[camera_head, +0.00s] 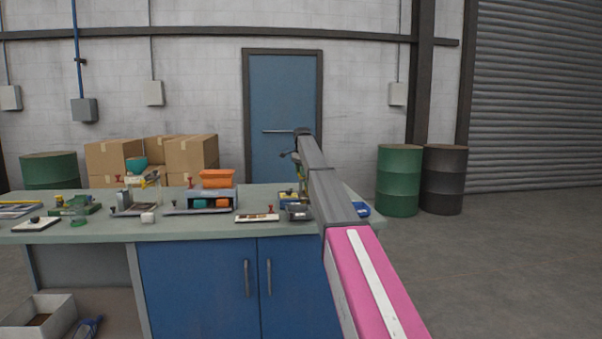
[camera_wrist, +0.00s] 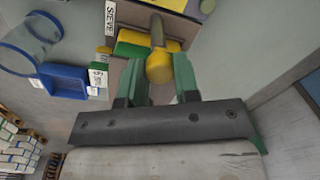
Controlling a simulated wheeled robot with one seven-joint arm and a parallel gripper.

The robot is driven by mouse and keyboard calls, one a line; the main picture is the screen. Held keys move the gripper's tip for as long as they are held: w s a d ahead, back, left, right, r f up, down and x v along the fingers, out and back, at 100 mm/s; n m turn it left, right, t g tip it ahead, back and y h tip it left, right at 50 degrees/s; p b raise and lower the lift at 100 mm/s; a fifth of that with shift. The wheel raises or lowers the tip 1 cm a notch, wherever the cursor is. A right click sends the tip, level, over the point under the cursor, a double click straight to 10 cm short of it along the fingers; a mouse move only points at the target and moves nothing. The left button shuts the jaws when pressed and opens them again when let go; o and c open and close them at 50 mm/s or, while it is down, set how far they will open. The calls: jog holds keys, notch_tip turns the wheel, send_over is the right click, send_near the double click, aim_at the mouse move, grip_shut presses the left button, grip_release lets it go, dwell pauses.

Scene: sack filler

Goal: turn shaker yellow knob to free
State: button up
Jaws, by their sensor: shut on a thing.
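In the wrist view, the yellow knob (camera_wrist: 160,68) sits between the two green fingers of my gripper (camera_wrist: 158,63). My gripper is shut on it. A dark grey bar runs from the knob away toward the top of the picture. Behind the knob is a green and yellow body (camera_wrist: 132,48), beside a white label reading SIEVE (camera_wrist: 110,18). My fingers cover part of this body. In the head view, my arm hides the knob and most of the device at the right end of the bench.
The wrist view shows a blue tray (camera_wrist: 65,80) and a clear round vessel (camera_wrist: 30,42) to the left. Open floor lies right of the bench.

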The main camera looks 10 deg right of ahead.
jog(key=n, duration=0.8)
jog(key=shift+n, duration=0.3)
jog(key=n, duration=0.4)
jog(key=shift+w+n+g, duration=0.1)
jog(key=shift+n+g, duration=0.2)
jog(key=shift+n, duration=2.3)
jog(key=o, duration=0.9)
jog(key=shift+r, duration=0.1)
